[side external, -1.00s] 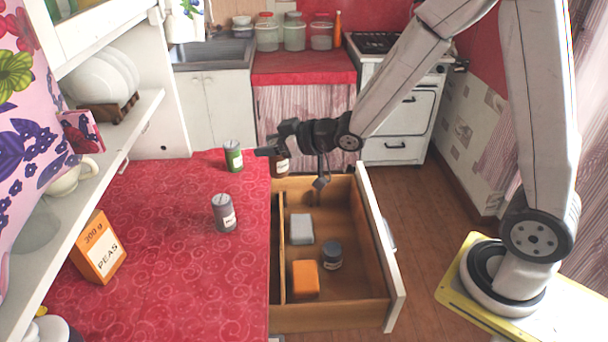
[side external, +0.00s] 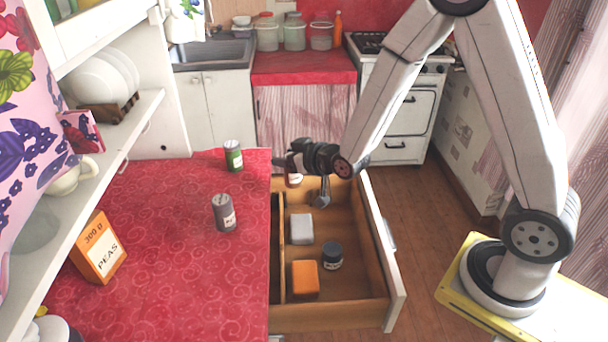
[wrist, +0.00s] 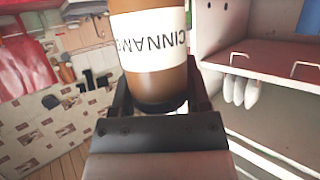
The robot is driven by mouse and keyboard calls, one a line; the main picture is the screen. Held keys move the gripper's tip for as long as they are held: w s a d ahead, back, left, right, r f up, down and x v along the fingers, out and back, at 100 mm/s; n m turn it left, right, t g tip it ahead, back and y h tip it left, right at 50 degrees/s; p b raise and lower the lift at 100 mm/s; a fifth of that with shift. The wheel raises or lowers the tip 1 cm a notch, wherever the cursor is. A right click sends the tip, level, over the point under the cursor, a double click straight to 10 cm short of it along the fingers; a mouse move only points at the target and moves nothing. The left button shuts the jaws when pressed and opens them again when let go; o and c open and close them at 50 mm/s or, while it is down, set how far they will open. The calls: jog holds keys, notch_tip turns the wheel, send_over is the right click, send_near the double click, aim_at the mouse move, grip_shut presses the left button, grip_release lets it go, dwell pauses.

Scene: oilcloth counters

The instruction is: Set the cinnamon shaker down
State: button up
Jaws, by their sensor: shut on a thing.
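The cinnamon shaker is a brown cylinder with a white label reading "CINNAM"; it fills the upper middle of the wrist view (wrist: 152,70). My gripper (wrist: 155,100) is shut on it, with dark fingers on both sides. In the side view my gripper (side external: 284,163) is at the far end of the open drawer, near the counter's right edge. Only a small part of the shaker (side external: 295,179) shows there, below the fingers. It appears to be held in the air; its exact height is hard to tell.
A green shaker (side external: 233,156) and a grey shaker (side external: 224,212) stand on the red counter (side external: 160,250), with a peas box (side external: 98,248) at left. The open drawer (side external: 345,302) holds a pale box (side external: 301,229), an orange box (side external: 305,280) and a dark jar (side external: 332,256). Mid-counter is clear.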

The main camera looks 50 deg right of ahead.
jog(key=v, duration=0.4)
jog(key=shift+s+r, duration=0.1)
jog(key=shift+r, duration=0.05)
jog(key=s+d+f+m+g+h, duration=0.2)
jog(key=s+d+f+m+h, duration=0.4)
jog(key=f, duration=0.5)
jog(key=shift+s+d+h, duration=0.5)
jog(key=shift+d+h, duration=0.1)
jog(key=shift+d, duration=0.05)
jog(key=shift+f, duration=2.85)
jog(key=shift+f, duration=0.1)
